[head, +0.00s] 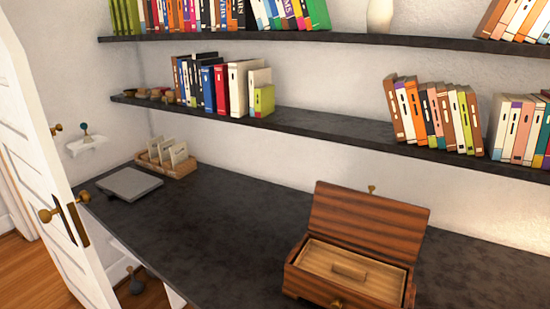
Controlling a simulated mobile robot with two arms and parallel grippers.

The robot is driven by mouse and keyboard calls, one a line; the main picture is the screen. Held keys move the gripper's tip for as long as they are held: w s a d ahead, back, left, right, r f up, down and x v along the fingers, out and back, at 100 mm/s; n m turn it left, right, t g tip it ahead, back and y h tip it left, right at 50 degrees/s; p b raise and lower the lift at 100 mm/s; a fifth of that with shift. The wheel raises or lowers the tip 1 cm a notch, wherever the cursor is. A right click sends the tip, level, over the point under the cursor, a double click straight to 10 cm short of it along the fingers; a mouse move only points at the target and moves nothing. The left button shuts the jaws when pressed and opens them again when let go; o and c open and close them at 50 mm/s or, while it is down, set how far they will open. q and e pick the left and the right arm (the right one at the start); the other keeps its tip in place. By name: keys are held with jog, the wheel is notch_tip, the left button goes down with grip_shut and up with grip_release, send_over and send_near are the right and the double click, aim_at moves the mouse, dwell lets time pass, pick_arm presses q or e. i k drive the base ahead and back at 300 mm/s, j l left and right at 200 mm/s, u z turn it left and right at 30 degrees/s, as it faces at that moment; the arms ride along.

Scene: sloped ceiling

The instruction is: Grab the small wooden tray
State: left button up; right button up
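The small wooden tray (332,269) is a light wooden piece with a raised block on top. It sits inside the opening of a dark reddish-brown wooden box (302,284) at the lower right of the head view. The box stands on the dark desk, and its striped lid (369,216) is raised and tilted back. A small knob shows at the bottom of the box front. Neither of my grippers is in view.
The dark desk (228,225) is mostly clear left of the box. A grey flat item (129,184) and a wooden holder with cards (169,169) are at its far left. Dark shelves (325,127) with books hang above. A white door (50,175) stands open at left.

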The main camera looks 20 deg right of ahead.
aim_at(386, 283)
jog(key=z, duration=1.3)
